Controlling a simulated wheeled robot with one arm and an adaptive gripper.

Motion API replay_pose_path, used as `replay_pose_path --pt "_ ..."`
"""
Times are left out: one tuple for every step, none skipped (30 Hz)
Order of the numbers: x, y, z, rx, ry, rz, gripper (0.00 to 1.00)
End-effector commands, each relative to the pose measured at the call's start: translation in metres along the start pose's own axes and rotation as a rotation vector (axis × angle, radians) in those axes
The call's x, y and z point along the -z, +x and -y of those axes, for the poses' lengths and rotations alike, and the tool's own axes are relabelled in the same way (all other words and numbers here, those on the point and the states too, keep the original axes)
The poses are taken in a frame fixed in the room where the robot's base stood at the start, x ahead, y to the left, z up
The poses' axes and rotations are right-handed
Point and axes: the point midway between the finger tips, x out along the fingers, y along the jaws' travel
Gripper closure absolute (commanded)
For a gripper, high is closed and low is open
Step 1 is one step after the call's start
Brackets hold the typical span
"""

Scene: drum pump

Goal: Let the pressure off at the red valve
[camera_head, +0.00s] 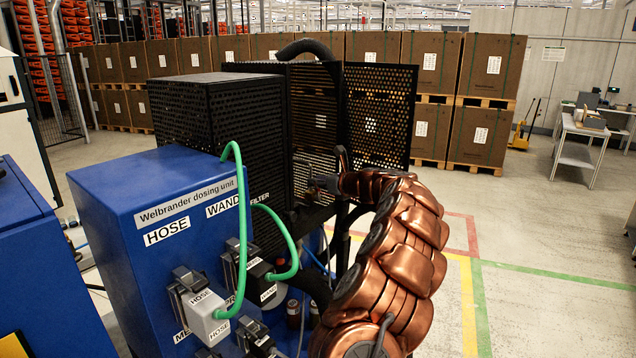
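My copper-coloured arm rises from the bottom middle and bends left toward the black perforated cage (305,110). My gripper (322,184) is small and dark at the arm's far end, by the cage's opening. Its fingers are too small and partly hidden, so I cannot tell whether they are open or hold anything. I cannot make out the red valve; the area around the gripper is dark and partly covered by my arm. The blue Welbrander dosing unit (115,208) stands at the left front, with HOSE and WAND labels.
Green hoses (243,200) loop from grey and black connectors (205,312) on the dosing unit's side. A perforated door panel (378,115) stands open above my arm. Stacked cartons (487,75) line the back. The floor at right is clear, with coloured lines.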

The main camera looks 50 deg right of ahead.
Motion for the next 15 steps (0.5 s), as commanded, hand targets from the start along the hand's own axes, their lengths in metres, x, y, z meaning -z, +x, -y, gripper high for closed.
replay_pose_path --pt "0.0001 0.0001 -0.0001 0.0 0.0 0.0 0.63" --pt "0.0002 0.0001 -0.0002 -0.001 0.0 0.0 0.6" --pt "0.0002 0.0002 -0.0003 -0.001 0.0 0.0 0.58" --pt "0.0002 0.0002 -0.0003 -0.001 -0.001 0.0 0.58" --pt "0.0002 0.0002 -0.0003 -0.001 -0.001 0.0 0.58" --pt "0.0002 0.0002 -0.0003 -0.001 -0.001 0.0 0.58" --pt "0.0003 0.0002 -0.0004 -0.001 -0.001 -0.001 0.58" --pt "0.0003 0.0002 -0.0004 -0.001 -0.001 -0.001 0.58" --pt "0.0003 0.0003 -0.0005 -0.001 -0.001 -0.001 0.58" --pt "0.0003 0.0002 -0.0005 -0.001 -0.001 -0.001 0.58" --pt "0.0003 0.0 -0.0004 -0.001 -0.001 -0.001 0.58" --pt "0.0002 -0.0007 -0.0003 -0.001 -0.001 0.0 0.58" --pt "0.0001 -0.0017 -0.0002 -0.001 -0.001 0.0 0.58" --pt "0.0 -0.003 -0.0002 -0.001 -0.001 0.0 0.58" --pt "-0.0001 -0.0054 0.0 0.0 0.0 0.0 0.58"
